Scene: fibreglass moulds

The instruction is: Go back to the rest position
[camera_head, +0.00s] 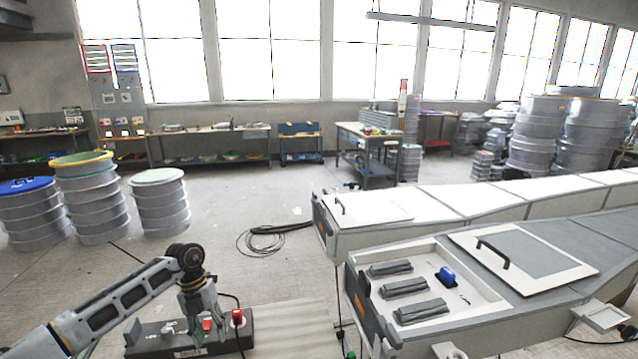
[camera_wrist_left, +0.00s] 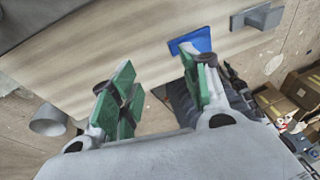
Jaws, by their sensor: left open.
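My left gripper (camera_head: 200,325) hangs at the end of my left arm, pointing down, over a dark box-like block at the lower left of the head view. In the left wrist view my left gripper (camera_wrist_left: 160,88) has its two green-padded fingers apart, with nothing held between them. Whether the fingers touch anything below cannot be told. My right gripper does not show in either view.
A long pale mould (camera_head: 540,320) with an open recess and a blue part (camera_head: 447,275) fills the right. Ringed drums (camera_head: 160,208) stand left. A black cable coil (camera_head: 262,241) lies on open floor.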

